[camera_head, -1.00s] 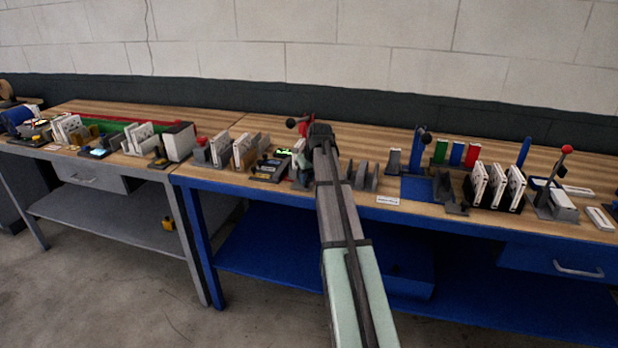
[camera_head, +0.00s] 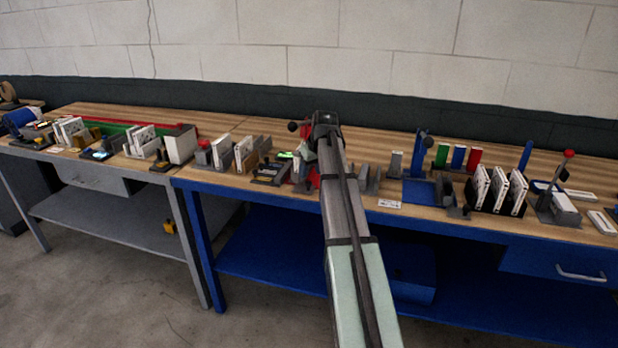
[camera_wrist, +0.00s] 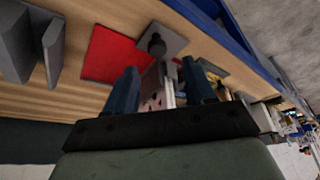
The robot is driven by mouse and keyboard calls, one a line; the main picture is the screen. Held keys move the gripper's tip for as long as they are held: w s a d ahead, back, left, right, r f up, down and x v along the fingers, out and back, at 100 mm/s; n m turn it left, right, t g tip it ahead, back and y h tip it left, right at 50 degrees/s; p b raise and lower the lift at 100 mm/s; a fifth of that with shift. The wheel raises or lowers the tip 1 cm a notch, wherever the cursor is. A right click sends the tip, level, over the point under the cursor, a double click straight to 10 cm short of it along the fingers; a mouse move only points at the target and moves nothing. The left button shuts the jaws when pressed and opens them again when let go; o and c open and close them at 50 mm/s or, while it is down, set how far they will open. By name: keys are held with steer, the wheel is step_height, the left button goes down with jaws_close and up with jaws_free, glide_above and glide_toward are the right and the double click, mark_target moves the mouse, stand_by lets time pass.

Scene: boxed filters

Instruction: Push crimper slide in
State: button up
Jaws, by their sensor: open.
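In the wrist view my gripper (camera_wrist: 160,66) is open, its two dark blue fingers apart. A black round knob (camera_wrist: 157,45) on a grey plate (camera_wrist: 172,36) lies just beyond the fingertips, beside a red pad (camera_wrist: 108,52); this looks like the crimper and its slide. A pale, dotted piece (camera_wrist: 154,92) shows between the fingers; I cannot tell whether they touch it. In the head view a dark knob (camera_head: 292,126) shows just left of my wrist. My arm hides my fingers and much of this station there.
In the head view, a black rack of white boxes (camera_head: 498,188) and a red-knobbed lever (camera_head: 567,156) stand to the right. Filter holders (camera_head: 230,152) stand left.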

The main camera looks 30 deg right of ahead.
steer(key=v, duration=0.8)
stand_by(0.4)
steer(key=s+a+f+g, duration=0.1)
steer(key=s+a+f, duration=0.2)
steer(key=a+f, duration=0.5)
steer(key=s+a+f+g, duration=0.15)
steer(key=a+f, duration=0.35)
steer(key=f, duration=0.6)
steer(key=s+a+f, duration=0.3)
steer(key=a+f, duration=0.3)
steer(key=f, duration=0.4)
steer(key=s+a+f+g, duration=0.2)
steer(key=s+a+f, duration=0.9)
steer(key=s+f, duration=0.4)
steer(key=s+f+g, duration=0.3)
steer(key=s+f, duration=0.7)
steer(key=s, duration=0.5)
steer(key=s+f+g, duration=0.4)
steer(key=s+f, duration=0.7)
steer(key=s, duration=0.4)
steer(key=shift+a, duration=0.2)
